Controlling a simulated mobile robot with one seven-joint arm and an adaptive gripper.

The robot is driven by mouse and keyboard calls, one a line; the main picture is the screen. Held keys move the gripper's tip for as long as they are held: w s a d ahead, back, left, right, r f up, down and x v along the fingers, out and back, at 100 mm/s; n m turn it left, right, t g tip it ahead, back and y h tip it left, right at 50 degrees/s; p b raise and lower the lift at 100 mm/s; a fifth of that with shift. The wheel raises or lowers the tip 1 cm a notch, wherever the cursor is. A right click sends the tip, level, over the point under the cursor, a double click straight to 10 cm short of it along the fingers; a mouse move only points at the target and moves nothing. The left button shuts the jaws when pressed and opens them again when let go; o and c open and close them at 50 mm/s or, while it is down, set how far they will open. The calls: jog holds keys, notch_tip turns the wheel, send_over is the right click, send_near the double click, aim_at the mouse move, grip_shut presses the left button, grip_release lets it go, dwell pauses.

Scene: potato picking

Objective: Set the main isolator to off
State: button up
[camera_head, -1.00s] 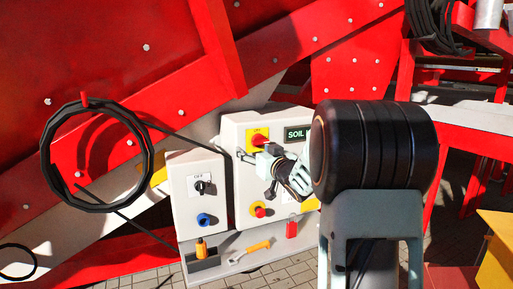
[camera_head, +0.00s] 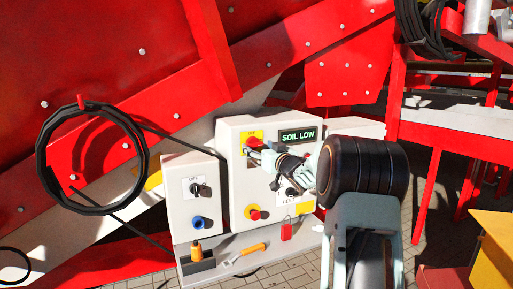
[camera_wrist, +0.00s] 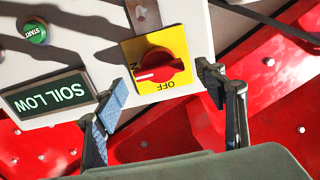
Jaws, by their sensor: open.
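The main isolator is a red rotary knob (camera_wrist: 158,68) on a yellow plate (camera_wrist: 172,88) marked OFF, on the upper left of the white control box (camera_head: 236,185). In the wrist view its white pointer line lies toward the left, on the side of a partly hidden letter, not at OFF. In the head view the isolator (camera_head: 254,142) shows just beyond my fingertips. My gripper (camera_wrist: 158,92) is open, with one finger on each side of the plate in the wrist view.
A SOIL LOW display (camera_head: 297,135) and green START button (camera_wrist: 35,32) sit on the same box. A smaller box (camera_head: 196,222) with a black switch stands left. A shelf below holds a screwdriver (camera_head: 196,250) and red padlock (camera_head: 286,230). Red machine frames surround the box.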

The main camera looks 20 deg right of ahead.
aim_at(254, 144)
jog(key=shift+w, duration=1.2)
jog(key=c, duration=1.1)
jog(key=shift+c, duration=0.3)
